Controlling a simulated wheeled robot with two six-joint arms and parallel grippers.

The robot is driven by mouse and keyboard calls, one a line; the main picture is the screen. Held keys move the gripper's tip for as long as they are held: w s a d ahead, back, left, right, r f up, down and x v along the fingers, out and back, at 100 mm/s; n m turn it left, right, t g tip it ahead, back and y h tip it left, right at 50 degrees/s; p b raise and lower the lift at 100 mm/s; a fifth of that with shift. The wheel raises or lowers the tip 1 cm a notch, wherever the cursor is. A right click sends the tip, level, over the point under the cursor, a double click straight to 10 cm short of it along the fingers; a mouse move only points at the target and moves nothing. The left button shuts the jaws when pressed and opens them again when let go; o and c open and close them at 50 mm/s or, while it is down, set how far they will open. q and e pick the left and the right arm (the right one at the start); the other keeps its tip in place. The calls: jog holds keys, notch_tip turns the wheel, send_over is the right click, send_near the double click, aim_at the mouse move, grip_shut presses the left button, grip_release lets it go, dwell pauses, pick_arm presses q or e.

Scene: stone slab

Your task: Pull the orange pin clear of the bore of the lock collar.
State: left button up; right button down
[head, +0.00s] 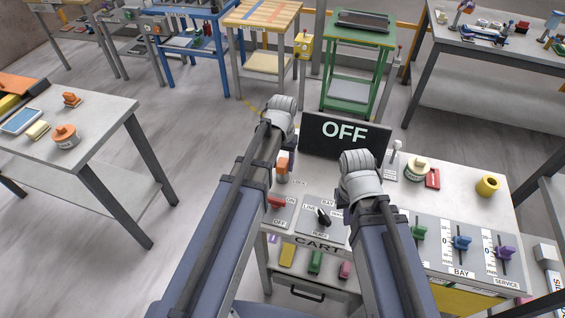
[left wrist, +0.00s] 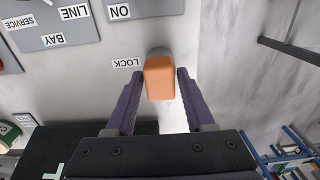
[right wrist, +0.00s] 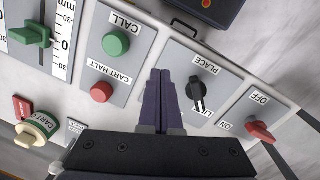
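The orange pin (left wrist: 159,80) stands in the grey lock collar (left wrist: 158,51) beside the LOCK label; in the head view the pin (head: 282,164) shows above the collar. My left gripper (left wrist: 160,74) is open, with one finger on each side of the pin's orange head. Slim gaps seem to show beside the head, and I see no clear contact. My right gripper (right wrist: 162,72) is shut and empty above the panel, between the red CART HALT button and the black selector knob. The bore is hidden by the pin.
The OFF display (head: 345,133) stands behind the panel. A red switch (head: 276,202) and a black selector knob (head: 323,217) are near the collar. Green, blue and purple sliders (head: 461,243) lie to the right. A separate table (head: 95,125) stands at the left.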

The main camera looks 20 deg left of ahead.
pick_arm(q)
grip_shut()
jog(key=shift+r, duration=0.15)
pick_arm(e)
jog(key=shift+r, duration=0.1)
